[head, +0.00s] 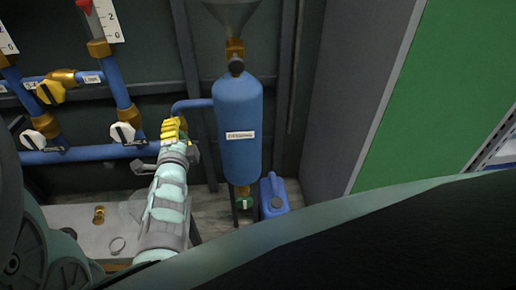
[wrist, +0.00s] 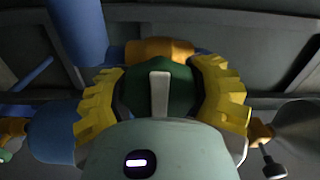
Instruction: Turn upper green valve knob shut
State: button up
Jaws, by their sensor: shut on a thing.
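The upper green valve knob (wrist: 180,76) shows in the wrist view, dark green with a white bar across its face, the bar pointing up and down in the picture. My gripper (wrist: 160,82) has its yellow ribbed fingers on both sides of the knob, shut on it. A brass fitting lies just behind the knob. In the head view my gripper (head: 174,131) is at the pipe left of the blue tank (head: 238,130), and it hides the knob there.
A lower green knob (head: 244,203) sits under the tank, beside a blue canister (head: 274,195). White-faced valves (head: 123,133) and a yellow valve (head: 50,92) sit on blue pipes to the left. A grey funnel (head: 233,14) stands above the tank.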

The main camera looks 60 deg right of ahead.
jog(key=shift+r, duration=0.15)
jog(key=o, duration=1.2)
jog(key=shift+o, duration=0.2)
jog(key=shift+s+a, duration=0.1)
jog(key=shift+a, duration=0.05)
jog(key=v, duration=1.1)
jog(key=shift+s+a, duration=0.25)
jog(key=shift+a, duration=0.05)
